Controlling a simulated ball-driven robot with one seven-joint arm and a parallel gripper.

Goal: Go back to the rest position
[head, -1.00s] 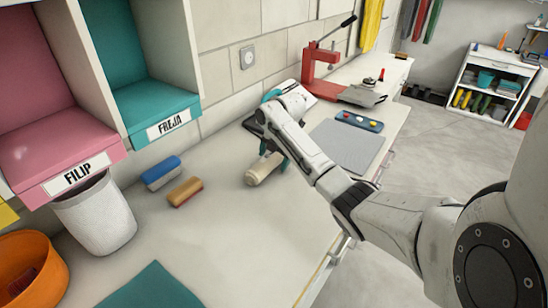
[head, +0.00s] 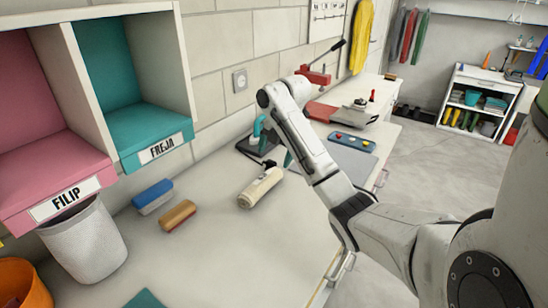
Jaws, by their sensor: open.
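My gripper (head: 277,152) is over the bench, just behind and above the far end of a cream roll (head: 260,188). Its teal fingers are partly hidden by my own forearm, and it looks open and empty. The roll lies on the bench top, and the gripper appears clear of it. My arm reaches in from the right, bent over the bench.
A blue brush (head: 153,196) and a tan brush (head: 177,215) lie left of the roll. A white bin (head: 85,243) stands under the pink FILIP cubby (head: 58,185); the teal FREJA cubby (head: 150,135) is beside it. A red press (head: 318,77) stands behind my arm.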

